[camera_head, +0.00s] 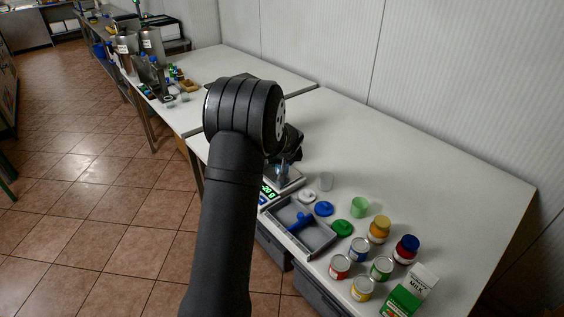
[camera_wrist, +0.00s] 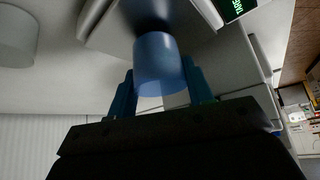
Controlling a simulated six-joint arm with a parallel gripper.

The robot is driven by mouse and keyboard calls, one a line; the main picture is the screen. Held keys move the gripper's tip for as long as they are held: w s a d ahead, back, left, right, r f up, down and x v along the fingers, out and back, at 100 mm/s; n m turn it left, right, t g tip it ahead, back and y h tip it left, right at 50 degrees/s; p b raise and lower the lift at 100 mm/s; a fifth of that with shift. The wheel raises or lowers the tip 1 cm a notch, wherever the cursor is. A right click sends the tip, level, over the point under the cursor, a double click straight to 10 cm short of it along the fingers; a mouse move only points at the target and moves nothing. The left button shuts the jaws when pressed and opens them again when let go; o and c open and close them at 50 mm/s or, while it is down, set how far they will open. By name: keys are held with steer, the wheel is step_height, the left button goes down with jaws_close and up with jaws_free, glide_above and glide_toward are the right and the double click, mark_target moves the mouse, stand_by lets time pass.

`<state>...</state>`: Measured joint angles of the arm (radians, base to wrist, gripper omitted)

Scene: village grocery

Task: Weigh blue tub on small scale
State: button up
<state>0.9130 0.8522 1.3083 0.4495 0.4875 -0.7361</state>
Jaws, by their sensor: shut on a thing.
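The blue tub (camera_wrist: 158,58) is between the two fingers of my gripper (camera_wrist: 160,84) in the wrist view, and the gripper is shut on it. The small scale (camera_wrist: 106,22) lies right beyond the tub, with a dark shadow on its plate at the tub's far end. I cannot tell whether the tub touches the plate. In the head view my gripper (camera_head: 283,166) is over the scale (camera_head: 294,181), partly hidden by my arm. The scale's lit green display (camera_head: 268,188) shows a reading too small to read surely; it also shows in the wrist view (camera_wrist: 236,8).
A grey divided tray (camera_head: 318,239) with a blue item stands in front of the scale. Lids, a clear cup (camera_head: 325,181), a green cup (camera_head: 360,207), several cans and jars and a milk carton (camera_head: 410,291) stand nearby. The table's wall side is clear.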

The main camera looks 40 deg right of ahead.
steer(key=shift+f, duration=0.3)
stand_by(0.5)
steer(key=o, duration=1.4)
steer(key=shift+c, duration=0.2)
step_height(320, 180, up, 8)
steer(key=shift+f, duration=0.1)
steer(key=shift+f, duration=3.95)
steer(key=shift+r, duration=0.1)
